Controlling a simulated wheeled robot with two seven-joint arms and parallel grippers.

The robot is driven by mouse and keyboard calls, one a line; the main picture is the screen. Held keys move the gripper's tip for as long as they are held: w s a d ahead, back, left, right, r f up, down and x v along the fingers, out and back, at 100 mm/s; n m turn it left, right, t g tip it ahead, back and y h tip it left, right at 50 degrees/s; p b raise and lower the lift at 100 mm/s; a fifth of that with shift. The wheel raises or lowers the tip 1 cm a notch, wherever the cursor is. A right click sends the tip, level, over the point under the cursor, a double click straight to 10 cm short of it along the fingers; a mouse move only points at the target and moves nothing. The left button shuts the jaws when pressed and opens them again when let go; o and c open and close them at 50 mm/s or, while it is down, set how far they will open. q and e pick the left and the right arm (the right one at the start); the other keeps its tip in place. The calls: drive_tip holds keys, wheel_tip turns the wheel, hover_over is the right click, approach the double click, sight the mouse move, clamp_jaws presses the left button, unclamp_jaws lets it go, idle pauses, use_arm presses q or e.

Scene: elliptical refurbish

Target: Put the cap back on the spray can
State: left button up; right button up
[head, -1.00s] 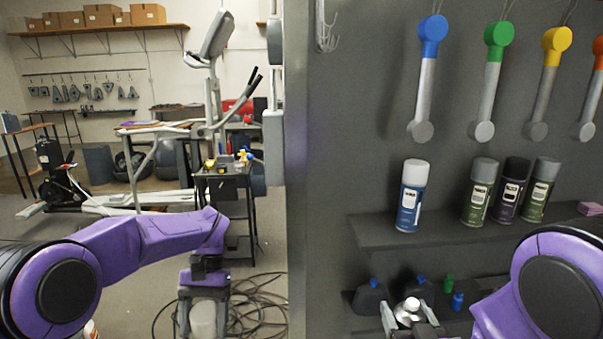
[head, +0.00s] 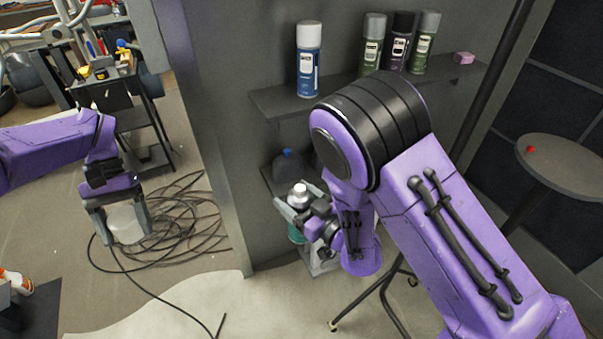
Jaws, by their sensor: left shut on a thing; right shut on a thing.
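My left gripper (head: 123,228) is shut on a whitish cap (head: 126,218), held between its two fingers in the left part of the head view. My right gripper (head: 302,213) is shut on a spray can with a bare silver-white top (head: 299,192). The can's teal body (head: 296,235) shows below the fingers, and it stands about upright. My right arm and gripper hide part of the can. The cap and the can are well apart, with the cap to the left.
A grey wall shelf (head: 272,101) carries a blue spray can (head: 308,70), other capped cans and a pink block (head: 464,58). A dark jug (head: 288,167) stands on a lower shelf. A round table (head: 570,165) is at right. Cables (head: 185,225) lie on the floor.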

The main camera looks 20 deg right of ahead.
drive_tip(key=s+a+f+n+g+y, duration=0.3)
drive_tip(key=a+f+n+g+y, duration=0.7)
drive_tip(key=g, duration=0.5)
wheel_tip(320, 180, down, 2)
drive_tip(key=n+y, duration=0.1)
drive_tip(key=n, duration=0.1)
drive_tip(key=shift+s+a+f+n, duration=0.2)
drive_tip(key=shift+s+a+n, duration=0.05)
drive_tip(key=shift+s+n, duration=0.15)
